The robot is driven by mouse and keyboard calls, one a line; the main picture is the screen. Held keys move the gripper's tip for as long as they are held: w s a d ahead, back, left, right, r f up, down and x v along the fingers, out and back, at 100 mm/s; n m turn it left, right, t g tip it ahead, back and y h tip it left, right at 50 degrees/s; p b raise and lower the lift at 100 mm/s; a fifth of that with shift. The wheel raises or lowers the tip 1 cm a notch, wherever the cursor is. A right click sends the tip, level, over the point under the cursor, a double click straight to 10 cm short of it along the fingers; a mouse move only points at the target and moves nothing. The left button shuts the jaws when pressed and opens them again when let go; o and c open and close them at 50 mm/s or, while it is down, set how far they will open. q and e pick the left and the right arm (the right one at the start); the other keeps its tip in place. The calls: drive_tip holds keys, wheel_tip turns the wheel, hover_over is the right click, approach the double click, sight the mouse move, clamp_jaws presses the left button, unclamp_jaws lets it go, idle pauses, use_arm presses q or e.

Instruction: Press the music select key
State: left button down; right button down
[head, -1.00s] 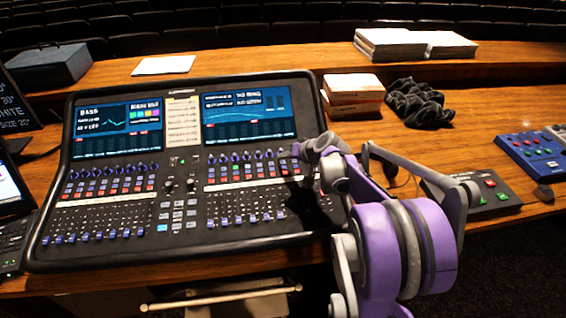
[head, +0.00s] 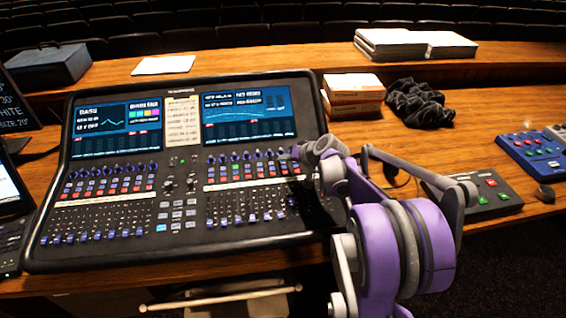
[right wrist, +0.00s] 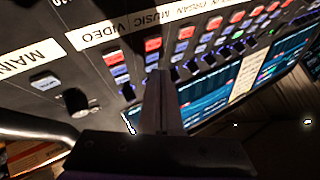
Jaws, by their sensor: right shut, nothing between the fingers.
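The mixing desk (head: 130,205) is a dark console with two screens and rows of coloured keys and faders. My right gripper (head: 287,155) is shut and empty, over the right end of the upper key row. In the right wrist view, my right gripper (right wrist: 158,78) has its shut fingers pointing at the key columns. The MUSIC label (right wrist: 146,17) is on a white strip there. Near it are a red key (right wrist: 153,44) and a blue key (right wrist: 153,58), just beyond the fingertips. I cannot tell whether the fingers touch a key. My left gripper is not in view.
The VIDEO label (right wrist: 100,35) and MAIN label (right wrist: 25,58) mark neighbouring columns. Right of the desk are a box stack (head: 353,95), a dark cloth heap (head: 417,103), a small button box (head: 490,203) and a blue panel (head: 528,150).

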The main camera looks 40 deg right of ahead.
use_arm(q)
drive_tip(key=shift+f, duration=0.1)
use_arm(e)
drive_tip(key=shift+f, duration=0.2)
drive_tip(key=shift+r, duration=0.15)
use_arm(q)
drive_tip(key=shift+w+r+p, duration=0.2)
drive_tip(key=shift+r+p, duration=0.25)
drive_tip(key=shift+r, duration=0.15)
use_arm(e)
drive_tip(key=shift+r, duration=0.65)
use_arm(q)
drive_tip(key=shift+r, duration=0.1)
use_arm(e)
drive_tip(key=shift+r, duration=0.1)
